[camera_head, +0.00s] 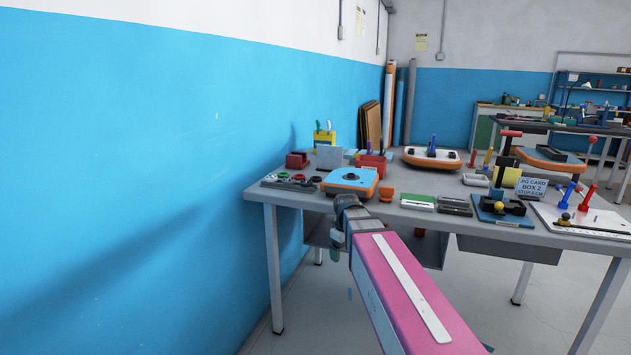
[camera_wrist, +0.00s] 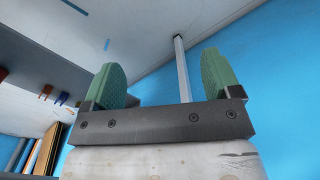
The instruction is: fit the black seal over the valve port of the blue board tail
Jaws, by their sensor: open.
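The blue board tail (camera_head: 366,178) lies on the near left part of the workbench, blue on top with orange sides. A small dark fitting on its top looks like the valve port (camera_head: 350,177). Small rings, some dark, lie on a dark strip (camera_head: 288,184) to its left; I cannot tell which is the black seal. My gripper (camera_head: 337,246) hangs at the bench's front edge, below the top and apart from the board. In the wrist view its two green fingers (camera_wrist: 163,68) stand wide apart with nothing between them.
The wrist view shows a bench leg (camera_wrist: 182,70) and the bench underside. A red box (camera_head: 373,164), an orange cup (camera_head: 386,194) and an orange-rimmed board (camera_head: 432,166) stand near the blue one. A blue wall (camera_head: 150,150) is close on the left.

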